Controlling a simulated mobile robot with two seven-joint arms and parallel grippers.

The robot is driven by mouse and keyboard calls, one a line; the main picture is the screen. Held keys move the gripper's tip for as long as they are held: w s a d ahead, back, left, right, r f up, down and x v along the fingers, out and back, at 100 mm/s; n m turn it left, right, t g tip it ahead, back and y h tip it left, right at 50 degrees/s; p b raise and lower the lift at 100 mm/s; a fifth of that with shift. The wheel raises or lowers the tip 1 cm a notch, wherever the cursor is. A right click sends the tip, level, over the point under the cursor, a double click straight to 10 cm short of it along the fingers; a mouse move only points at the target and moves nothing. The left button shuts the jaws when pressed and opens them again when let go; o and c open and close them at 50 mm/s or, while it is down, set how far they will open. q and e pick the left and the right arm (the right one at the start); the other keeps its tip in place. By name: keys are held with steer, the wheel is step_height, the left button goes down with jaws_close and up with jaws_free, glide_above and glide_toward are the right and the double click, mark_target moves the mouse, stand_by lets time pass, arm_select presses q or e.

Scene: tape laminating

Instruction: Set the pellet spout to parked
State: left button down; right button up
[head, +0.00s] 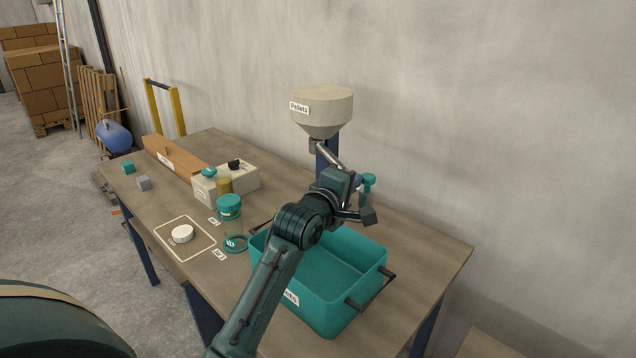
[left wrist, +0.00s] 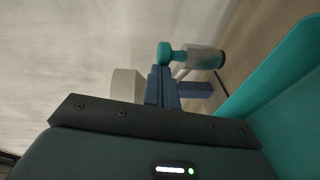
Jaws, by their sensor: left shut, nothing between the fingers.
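The pellet spout (head: 329,156) is a grey pipe that slopes down to the right from under the beige hopper (head: 321,108) labelled Pellets. A teal knob (head: 369,179) sits at its outer end, over a grey cylinder that my gripper partly hides. In the left wrist view, the teal knob (left wrist: 165,53) and grey cylinder (left wrist: 205,58) show clear of the gripper body. My left gripper (head: 356,181) is shut and empty, close to the spout's outer end. I cannot tell whether it touches the spout. My right gripper is not in view.
A teal bin (head: 376,255) with dark handles stands below the gripper. The table's right end is clear. The wall is close behind.

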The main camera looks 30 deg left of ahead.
mark_target(370, 194)
arm_select(q)
steer(key=w+d+p, duration=0.1)
steer(key=w+d, duration=0.2)
steer(key=shift+w+r, duration=0.1)
steer(key=shift+r, duration=0.05)
steer(key=w+d, duration=0.4)
steer(key=w, duration=0.3)
steer(key=shift+w+p, duration=0.2)
steer(key=shift+p, duration=0.2)
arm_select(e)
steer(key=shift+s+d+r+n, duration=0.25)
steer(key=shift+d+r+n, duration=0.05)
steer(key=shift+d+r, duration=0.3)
arm_select(q)
steer(key=shift+r, duration=0.15)
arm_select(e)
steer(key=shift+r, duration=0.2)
